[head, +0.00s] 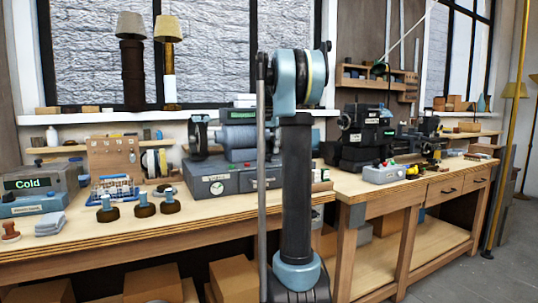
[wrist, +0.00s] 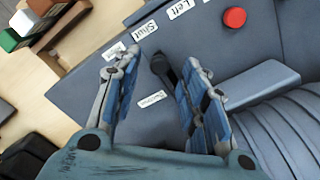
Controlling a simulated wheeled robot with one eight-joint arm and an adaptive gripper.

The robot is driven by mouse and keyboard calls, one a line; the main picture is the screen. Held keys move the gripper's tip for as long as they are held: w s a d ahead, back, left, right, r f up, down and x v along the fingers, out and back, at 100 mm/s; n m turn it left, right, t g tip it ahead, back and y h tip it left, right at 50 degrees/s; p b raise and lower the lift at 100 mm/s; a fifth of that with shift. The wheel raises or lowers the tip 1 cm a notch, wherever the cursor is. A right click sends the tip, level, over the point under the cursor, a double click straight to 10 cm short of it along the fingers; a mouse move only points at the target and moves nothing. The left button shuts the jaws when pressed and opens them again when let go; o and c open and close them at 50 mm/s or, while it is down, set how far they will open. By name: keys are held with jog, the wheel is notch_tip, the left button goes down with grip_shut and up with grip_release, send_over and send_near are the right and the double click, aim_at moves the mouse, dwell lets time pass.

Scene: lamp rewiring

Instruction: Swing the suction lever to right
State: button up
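In the wrist view, a short dark lever (wrist: 164,68) sticks up from a grey-blue machine panel (wrist: 90,88). Small white labels lie around it; one looks like "Suction" (wrist: 152,100), others seem to read "Shut" (wrist: 145,30) and "Left" (wrist: 181,8), upside down. My gripper (wrist: 154,66) is open, its blue-padded fingers on either side of the lever. The lever looks nearer the right finger; I cannot tell whether they touch. In the head view my arm hides the gripper, and I cannot make out the lever there.
A red button (wrist: 234,17) and a ribbed grey cylinder (wrist: 285,135) are near the right finger. In the head view a grey machine (head: 212,187) stands on the wooden bench (head: 75,236), left of my arm. Dark machines (head: 362,135) stand to the right.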

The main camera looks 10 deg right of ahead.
jog(key=shift+f, duration=1.1)
grip_shut()
jog(key=shift+a, duration=0.1)
